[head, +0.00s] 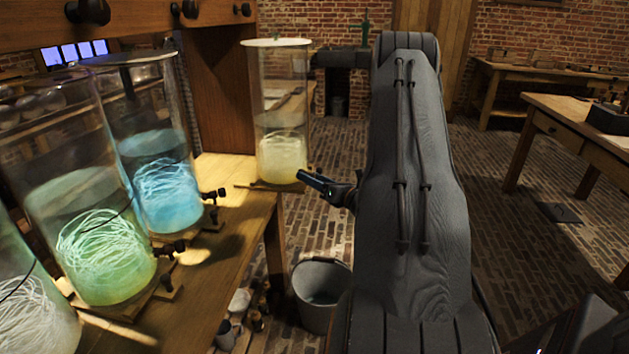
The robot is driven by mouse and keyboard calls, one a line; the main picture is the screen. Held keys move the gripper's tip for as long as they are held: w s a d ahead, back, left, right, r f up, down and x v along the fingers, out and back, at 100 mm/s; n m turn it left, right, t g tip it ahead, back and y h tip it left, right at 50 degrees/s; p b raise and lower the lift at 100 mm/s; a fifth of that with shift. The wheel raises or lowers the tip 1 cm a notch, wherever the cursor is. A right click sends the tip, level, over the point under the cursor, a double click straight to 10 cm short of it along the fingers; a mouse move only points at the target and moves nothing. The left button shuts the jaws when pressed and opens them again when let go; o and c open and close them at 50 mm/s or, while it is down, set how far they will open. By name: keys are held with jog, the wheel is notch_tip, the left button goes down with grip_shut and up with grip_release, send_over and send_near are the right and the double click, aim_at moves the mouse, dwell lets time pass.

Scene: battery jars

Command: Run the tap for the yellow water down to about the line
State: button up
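The jar with yellow water (280,95) is a tall clear glass cylinder with a pale lid, standing at the far end of the wooden bench. Its pale yellow water (282,158) fills roughly the lowest third, with stringy matter inside. I cannot make out a level line on the glass. My gripper (304,175) is at the lower right of this jar, its dark blue fingers pointing left toward the base. The jar's tap is not distinguishable there; the fingers may hide it. Whether the fingers touch anything, or are open or shut, cannot be told.
A jar with blue water (160,190) and one with green water (105,255) stand nearer on the bench (205,275), with black taps (213,194) on their right sides. A grey bucket (318,282) stands on the brick floor. My arm blocks the middle right.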

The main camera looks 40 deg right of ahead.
jog(key=shift+o, duration=0.2)
jog(key=s+p, duration=0.1)
jog(key=s, duration=0.4)
jog(key=shift+d, duration=0.2)
dwell(0.5)
